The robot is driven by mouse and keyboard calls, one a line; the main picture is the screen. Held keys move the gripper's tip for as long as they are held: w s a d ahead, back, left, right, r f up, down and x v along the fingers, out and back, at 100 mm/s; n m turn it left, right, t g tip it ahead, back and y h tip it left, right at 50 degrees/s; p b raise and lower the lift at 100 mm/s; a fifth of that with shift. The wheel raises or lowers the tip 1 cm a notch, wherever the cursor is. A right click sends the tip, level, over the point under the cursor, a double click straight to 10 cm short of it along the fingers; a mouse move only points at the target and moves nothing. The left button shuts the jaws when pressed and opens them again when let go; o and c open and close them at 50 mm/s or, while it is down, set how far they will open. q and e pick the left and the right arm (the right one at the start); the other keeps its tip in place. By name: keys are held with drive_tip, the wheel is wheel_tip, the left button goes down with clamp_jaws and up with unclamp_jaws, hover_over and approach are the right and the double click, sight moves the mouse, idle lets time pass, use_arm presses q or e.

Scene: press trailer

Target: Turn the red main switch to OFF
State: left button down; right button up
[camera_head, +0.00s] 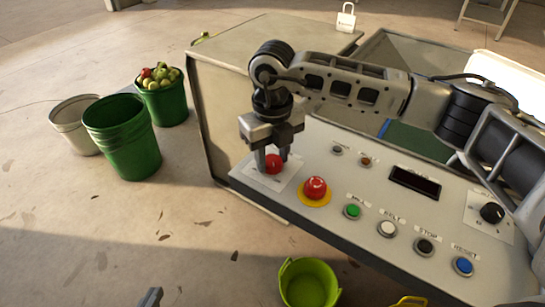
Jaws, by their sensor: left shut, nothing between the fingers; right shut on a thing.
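The red main switch (274,166) sits on a white label plate at the left end of the grey control panel (333,211). My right gripper (272,164) reaches down from above and is shut on the switch, with a finger on each side. The fingers hide part of the switch, and its label and turned position are too small to read. My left gripper (151,298) shows only as a dark tip at the bottom edge, shut and empty, away from the panel.
A red mushroom button (315,188) on a yellow ring is close beside the switch. Green (352,211), white, black and blue buttons and a black knob (492,212) lie further right. Buckets (124,140) stand on the floor at left; a lime bucket (308,284) is in front.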

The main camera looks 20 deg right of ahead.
sight(273, 160)
use_arm(q)
drive_tip(key=shift+f, duration=0.1)
use_arm(e)
drive_tip(key=shift+r+n, duration=0.1)
drive_tip(key=shift+n, duration=0.2)
use_arm(q)
drive_tip(key=shift+s, duration=0.1)
use_arm(e)
drive_tip(key=o, duration=1)
wheel_tip(273, 160, up, 16)
drive_tip(key=shift+f, duration=0.1)
